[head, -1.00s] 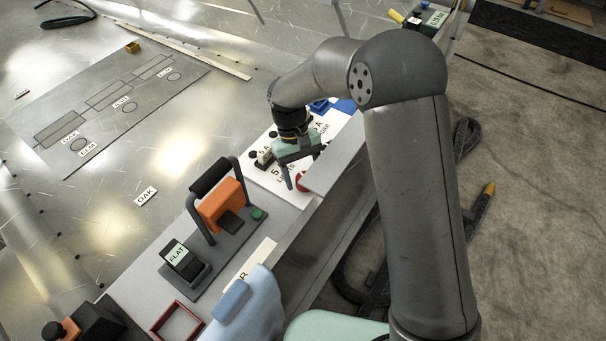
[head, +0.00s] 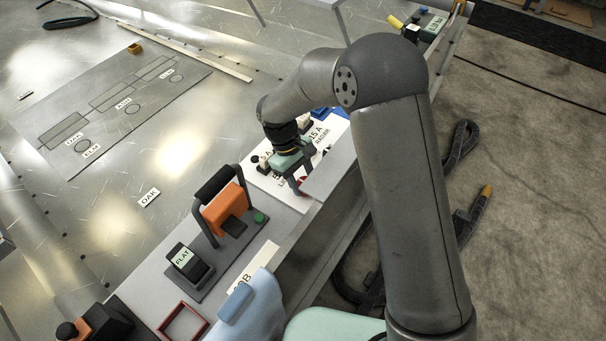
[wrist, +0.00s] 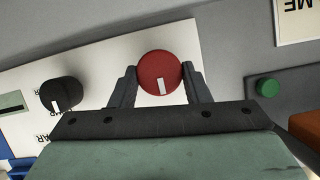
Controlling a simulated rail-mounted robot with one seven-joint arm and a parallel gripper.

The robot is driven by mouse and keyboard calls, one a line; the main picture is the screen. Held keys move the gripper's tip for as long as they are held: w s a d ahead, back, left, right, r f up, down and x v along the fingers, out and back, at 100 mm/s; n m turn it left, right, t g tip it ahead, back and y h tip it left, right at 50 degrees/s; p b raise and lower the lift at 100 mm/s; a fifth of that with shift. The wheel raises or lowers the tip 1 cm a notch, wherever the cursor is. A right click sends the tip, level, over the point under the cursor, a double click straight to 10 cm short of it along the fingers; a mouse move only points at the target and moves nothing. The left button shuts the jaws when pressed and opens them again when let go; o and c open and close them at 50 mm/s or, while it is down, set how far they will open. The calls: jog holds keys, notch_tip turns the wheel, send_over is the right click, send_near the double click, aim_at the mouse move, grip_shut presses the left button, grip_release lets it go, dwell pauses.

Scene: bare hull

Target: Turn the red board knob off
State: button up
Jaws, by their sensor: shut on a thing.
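The red knob (wrist: 158,68) sits on the white board (wrist: 88,66) in the wrist view, between the two fingers of my gripper (wrist: 160,78). The fingers close on it from either side. The knob's white mark points toward the bottom of the wrist picture, nearly straight. In the head view, my gripper (head: 298,182) reaches down to the board, and only a small red part of the knob (head: 303,180) shows past the fingers.
A black knob (wrist: 60,94) stands on the same board, left of the red one in the wrist view. A green button (wrist: 267,87) is to the right. In the head view, an orange block in a dark handled frame (head: 224,207) stands nearby on the bench.

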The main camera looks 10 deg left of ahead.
jog(key=o, duration=1)
jog(key=shift+c, duration=0.2)
jog(key=p+v, duration=0.4)
jog(key=v, duration=1.3)
jog(key=shift+r, duration=0.25)
